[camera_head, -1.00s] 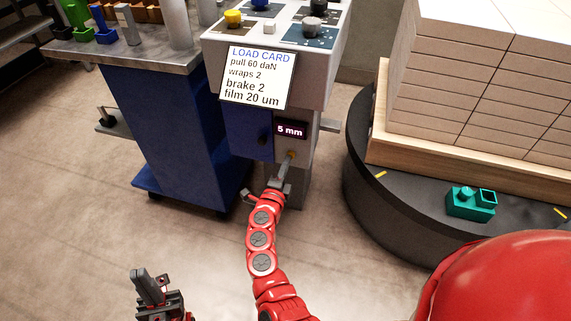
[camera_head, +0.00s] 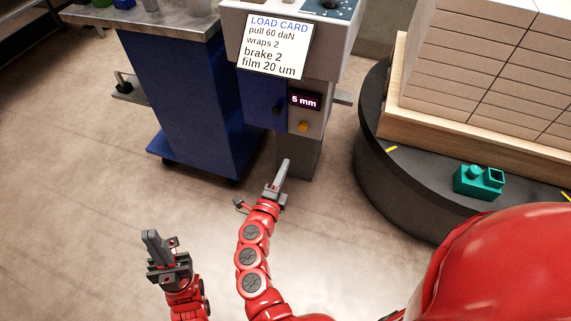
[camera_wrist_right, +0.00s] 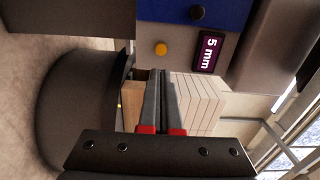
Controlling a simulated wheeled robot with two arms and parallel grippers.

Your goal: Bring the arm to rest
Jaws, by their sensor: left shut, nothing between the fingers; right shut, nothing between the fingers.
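My right gripper (camera_head: 284,172) is shut and empty in the head view. It is in front of and below the control post (camera_head: 314,125), apart from its yellow button (camera_head: 303,127). In the right wrist view my right gripper (camera_wrist_right: 163,75) has its fingers together, with the yellow button (camera_wrist_right: 160,49) beyond them. The small display (camera_head: 305,102) above the button reads 5 mm. My left gripper (camera_head: 152,238) is shut and empty, low over the floor at the lower left.
A blue cabinet (camera_head: 190,100) on casters stands left of the post. A round dark turntable (camera_head: 385,180) at the right bears a wooden pallet (camera_head: 400,120) with stacked reams (camera_head: 460,80) and a teal block (camera_head: 480,181). The load card (camera_head: 276,47) hangs on the post. Open floor (camera_head: 80,190) lies at the left.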

